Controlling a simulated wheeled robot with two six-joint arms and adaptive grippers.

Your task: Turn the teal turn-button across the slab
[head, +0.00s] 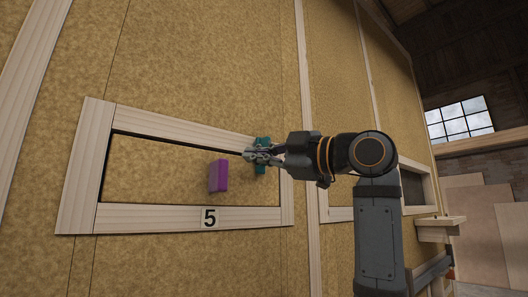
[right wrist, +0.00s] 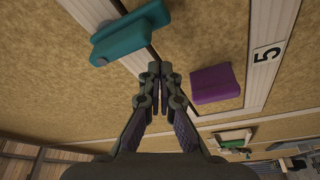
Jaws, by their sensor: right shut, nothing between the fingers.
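The teal turn-button (right wrist: 132,35) is a raised bar by the pale wood frame and the dark gap at the slab's edge. In the head view my right gripper partly hides the turn-button (head: 263,141); teal shows above and below the fingers. My right gripper (head: 253,154) is shut and empty. In the right wrist view its fingertips (right wrist: 160,68) meet just beside the bar, apart from it in the picture; contact cannot be told. The tan slab (head: 150,165) sits inside the frame, with a purple block (head: 218,176) on it. My left gripper is not in view.
The pale wood frame (head: 80,180) surrounds the slab, and a label "5" (head: 209,217) is on its lower rail. Tan panels with wooden battens (head: 303,90) continue around it. A small wooden ledge (head: 440,229) juts out at the right.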

